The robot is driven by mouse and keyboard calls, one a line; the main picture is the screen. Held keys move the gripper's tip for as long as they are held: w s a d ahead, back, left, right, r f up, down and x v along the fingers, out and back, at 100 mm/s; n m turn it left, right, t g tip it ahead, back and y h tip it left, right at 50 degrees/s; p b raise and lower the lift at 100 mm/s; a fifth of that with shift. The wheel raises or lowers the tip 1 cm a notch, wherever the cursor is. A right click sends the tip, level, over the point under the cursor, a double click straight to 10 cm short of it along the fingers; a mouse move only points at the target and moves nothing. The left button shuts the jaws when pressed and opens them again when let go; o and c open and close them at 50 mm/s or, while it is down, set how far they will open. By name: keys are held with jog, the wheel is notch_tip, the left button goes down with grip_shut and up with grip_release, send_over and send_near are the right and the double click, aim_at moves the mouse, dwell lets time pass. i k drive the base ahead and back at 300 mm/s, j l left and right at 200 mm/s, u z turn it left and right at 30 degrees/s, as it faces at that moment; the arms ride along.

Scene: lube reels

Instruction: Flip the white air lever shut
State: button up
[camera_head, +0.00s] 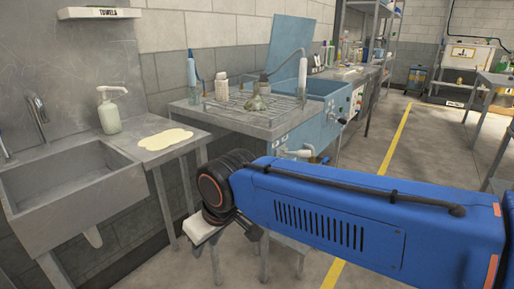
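A small white handle (299,153) shows below the front of the blue parts washer (318,112), just above my blue arm. It may be the air lever, but it is too small to be sure, and I cannot tell its position. My gripper (222,232) is partly seen below the black wrist joint. Its fingertips are not clear.
A steel sink (75,187) stands at left, with a soap pump bottle (110,110) and a pale yellow spill (165,139) beside it. Bottles stand on the washer bench (235,118). Open floor with a yellow line (392,146) lies to the right.

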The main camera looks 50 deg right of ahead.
aim_at(302, 153)
jog(key=l+u, duration=0.15)
jog(key=u, duration=0.15)
jog(key=l+u, duration=0.15)
jog(key=u, duration=0.15)
jog(key=k+l+u, duration=0.15)
jog(key=l+u, duration=0.3)
jog(key=k+l+u, duration=0.2)
jog(key=l+u, duration=0.25)
jog(key=k+l+u, duration=0.25)
jog(key=u, duration=0.25)
jog(key=k+l+u, duration=0.3)
jog(key=u, duration=0.15)
jog(key=k+l+u, duration=0.1)
jog(key=k+u, duration=0.35)
jog(key=k+z, duration=0.1)
jog(key=k, duration=0.65)
jog(key=k+l+z, duration=0.4)
jog(key=k+l, duration=0.45)
jog(key=k, duration=0.15)
jog(key=k+l+z, duration=0.15)
jog(key=l, duration=0.25)
jog(key=k+l+z, duration=0.1)
jog(key=l, duration=0.25)
